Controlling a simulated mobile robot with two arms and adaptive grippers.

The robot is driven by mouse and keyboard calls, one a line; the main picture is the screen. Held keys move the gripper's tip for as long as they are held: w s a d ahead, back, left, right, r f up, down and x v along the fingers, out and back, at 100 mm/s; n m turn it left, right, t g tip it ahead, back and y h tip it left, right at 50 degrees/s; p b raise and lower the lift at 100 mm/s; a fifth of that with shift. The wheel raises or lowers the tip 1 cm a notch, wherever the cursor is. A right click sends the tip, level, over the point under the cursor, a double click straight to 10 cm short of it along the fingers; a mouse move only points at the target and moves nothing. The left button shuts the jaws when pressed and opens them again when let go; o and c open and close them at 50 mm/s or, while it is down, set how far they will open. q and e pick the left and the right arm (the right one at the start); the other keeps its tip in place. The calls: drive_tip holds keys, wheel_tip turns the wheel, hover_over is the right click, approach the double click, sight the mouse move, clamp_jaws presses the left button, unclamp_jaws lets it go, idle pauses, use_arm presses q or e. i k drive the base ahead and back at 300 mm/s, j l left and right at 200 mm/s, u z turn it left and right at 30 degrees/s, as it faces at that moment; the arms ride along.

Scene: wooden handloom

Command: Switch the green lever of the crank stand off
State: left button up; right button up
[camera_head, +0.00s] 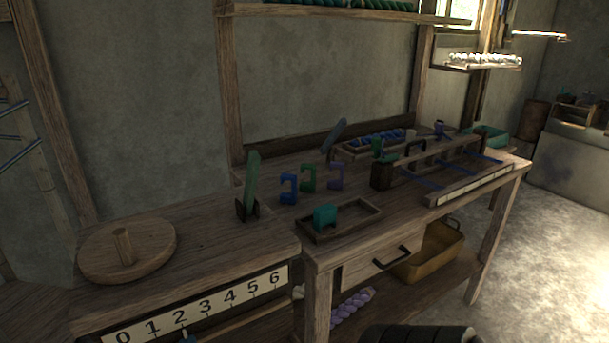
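A flat green lever (253,182) stands nearly upright, leaning slightly, in a small dark wooden bracket (247,210) at the left end of the workbench. Further right, a wooden block (382,176) carries a small green piece (388,158) on top. I cannot tell for certain which of these is the crank stand. Neither of my grippers shows in the head view, so their state is not visible.
Blue, green and purple clamp-like pieces (308,178) stand on the bench (400,200). A shallow tray (352,231) holds a teal piece (325,215). A round wooden disc with a peg (150,246) lies left, above a numbered strip (205,305). Open floor (540,270) is at right.

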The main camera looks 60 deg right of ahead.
sight(254, 159)
drive_tip(key=k+l+z, duration=0.1)
drive_tip(key=l, duration=0.3)
drive_tip(key=k+l+z, duration=0.15)
drive_tip(key=l, duration=0.3)
drive_tip(key=k+l+z, duration=0.1)
drive_tip(key=l, duration=0.35)
drive_tip(key=l+z, duration=0.15)
drive_tip(key=l, duration=0.3)
drive_tip(key=k, duration=0.05)
